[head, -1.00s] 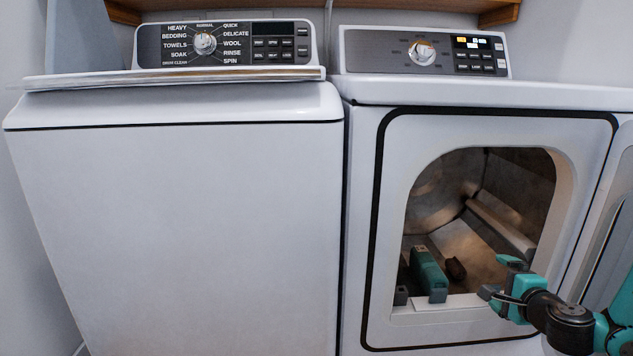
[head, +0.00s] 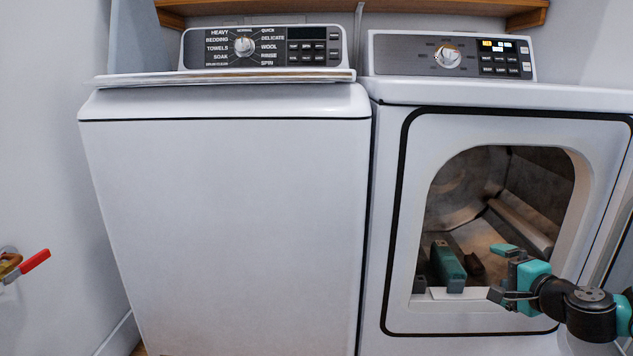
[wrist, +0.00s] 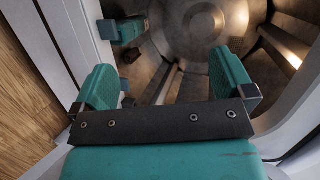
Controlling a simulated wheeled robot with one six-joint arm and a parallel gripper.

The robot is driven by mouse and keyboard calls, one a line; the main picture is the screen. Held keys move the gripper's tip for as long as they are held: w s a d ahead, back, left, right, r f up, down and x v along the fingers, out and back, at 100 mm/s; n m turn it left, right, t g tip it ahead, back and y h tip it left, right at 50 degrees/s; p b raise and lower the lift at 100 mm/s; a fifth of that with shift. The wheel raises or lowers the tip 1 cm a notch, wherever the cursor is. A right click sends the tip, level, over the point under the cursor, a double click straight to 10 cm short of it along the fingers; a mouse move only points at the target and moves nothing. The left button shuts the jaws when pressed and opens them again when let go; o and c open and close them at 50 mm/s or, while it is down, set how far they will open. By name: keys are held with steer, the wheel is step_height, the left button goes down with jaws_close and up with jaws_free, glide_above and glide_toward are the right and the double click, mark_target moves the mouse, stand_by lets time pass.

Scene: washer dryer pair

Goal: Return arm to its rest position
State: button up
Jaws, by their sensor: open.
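My gripper (head: 505,275) is at the lower right of the dryer's doorway in the head view, with its fingers spread and nothing between them. My arm (head: 575,300) comes in from the right edge in front of the dryer (head: 400,230). The dryer drum (head: 460,190) is open. A teal block with grey ends (head: 447,266) shows inside the doorway, and also in the wrist view (wrist: 126,30). A small dark lump lies beside it.
The dryer's open door (head: 622,240) is at the right edge, close to my arm. The washer (head: 225,220) stands to the left with its lid closed. A red-handled valve (head: 35,261) sticks out from the left wall. A wooden shelf (head: 350,8) hangs above.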

steer(key=s+a+r+n+g+y+p, duration=0.1)
steer(key=s+a+r+n+g+y, duration=0.35)
steer(key=a, duration=0.75)
steer(key=s+a+r+n+g+y+p, duration=0.1)
steer(key=s+a+r+n+g+y, duration=0.1)
steer(key=s+a+r+n+g, duration=0.65)
steer(key=s+a+r+n+g+h, duration=0.1)
steer(key=s+a+r+n+h, duration=0.15)
steer(key=s+n, duration=0.45)
steer(key=s+a+r+n+h, duration=0.1)
steer(key=s+a+n+h, duration=0.15)
steer(key=s, duration=0.75)
step_height(320, 180, up, 38)
steer(key=d+p, duration=0.1)
steer(key=p, duration=3.7)
steer(key=shift+s+p, duration=0.3)
steer(key=shift+m, duration=0.25)
